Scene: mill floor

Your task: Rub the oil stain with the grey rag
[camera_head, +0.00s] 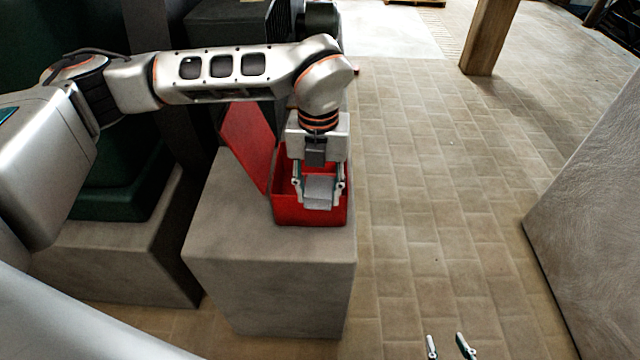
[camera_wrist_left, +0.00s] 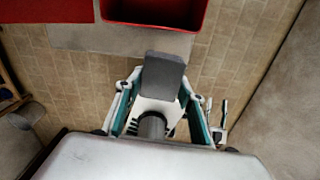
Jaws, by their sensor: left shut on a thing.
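The grey rag (camera_head: 320,188) is a small folded pad between the fingers of my left gripper (camera_head: 319,198). In the head view, the gripper hangs pointing down over the open red box. In the left wrist view, the rag (camera_wrist_left: 163,76) is gripped between the two fingers, and the red box (camera_wrist_left: 150,23) shows beyond it. My right gripper (camera_head: 450,347) shows only as two fingertips, apart and empty, at the bottom edge of the head view. I cannot make out an oil stain in either view.
The red box (camera_head: 288,214) stands on a grey block (camera_head: 265,285), its red lid (camera_head: 248,145) tilted open to the left. Green machinery (camera_head: 125,180) stands left. A wooden post (camera_head: 488,38) and a grey slab (camera_head: 595,210) stand right. The tiled floor (camera_head: 430,200) between is clear.

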